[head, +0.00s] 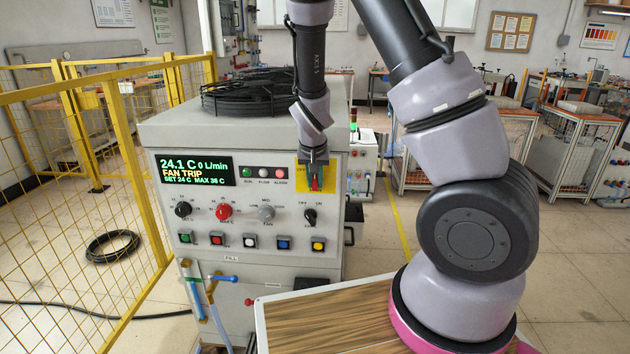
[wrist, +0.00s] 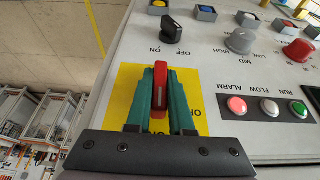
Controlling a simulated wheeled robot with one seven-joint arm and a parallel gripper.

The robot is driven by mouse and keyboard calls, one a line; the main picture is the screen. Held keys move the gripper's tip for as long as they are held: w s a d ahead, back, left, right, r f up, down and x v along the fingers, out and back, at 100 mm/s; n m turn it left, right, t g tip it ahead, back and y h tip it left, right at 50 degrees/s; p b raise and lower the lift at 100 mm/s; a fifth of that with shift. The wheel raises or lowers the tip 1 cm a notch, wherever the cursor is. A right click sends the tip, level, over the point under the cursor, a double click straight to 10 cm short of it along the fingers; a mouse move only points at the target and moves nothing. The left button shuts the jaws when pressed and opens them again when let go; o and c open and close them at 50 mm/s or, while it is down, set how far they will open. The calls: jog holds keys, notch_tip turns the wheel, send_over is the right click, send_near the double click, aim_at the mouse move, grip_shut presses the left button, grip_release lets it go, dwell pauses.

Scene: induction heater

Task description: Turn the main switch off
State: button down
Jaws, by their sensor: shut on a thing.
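The main switch has a red handle (head: 315,184) on a yellow plate (head: 302,173), at the upper right of the heater's front panel. In the wrist view the red handle (wrist: 160,78) stands upright in the picture, between two green fingers on the yellow plate (wrist: 125,90). My gripper (head: 315,178) is shut on this handle; its fingers also show in the wrist view (wrist: 160,100). Part of the plate's lettering is hidden by the fingers, so I cannot tell which marking the handle points at.
The display (head: 195,170) reads "FAN TRIP". A black knob (head: 310,217) sits below the plate, with a grey knob (head: 266,213), a red knob (head: 224,211) and coloured buttons nearby. A yellow mesh fence (head: 80,200) stands at the left. A wooden-topped surface (head: 330,318) lies in front.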

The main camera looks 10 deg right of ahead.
jog(key=shift+w+r+h, duration=0.1)
jog(key=shift+w+h, duration=0.1)
jog(key=shift+h, duration=0.2)
jog(key=shift+a+h, duration=0.1)
jog(key=shift+h, duration=0.2)
jog(key=n+g+h, duration=0.1)
jog(key=h, duration=0.5)
jog(key=n+g+h, duration=0.1)
jog(key=h, duration=0.2)
jog(key=shift+w+n, duration=0.1)
jog(key=shift+n, duration=0.2)
jog(key=shift+r, duration=0.1)
dwell(0.3)
jog(key=c, duration=0.8)
grip_release()
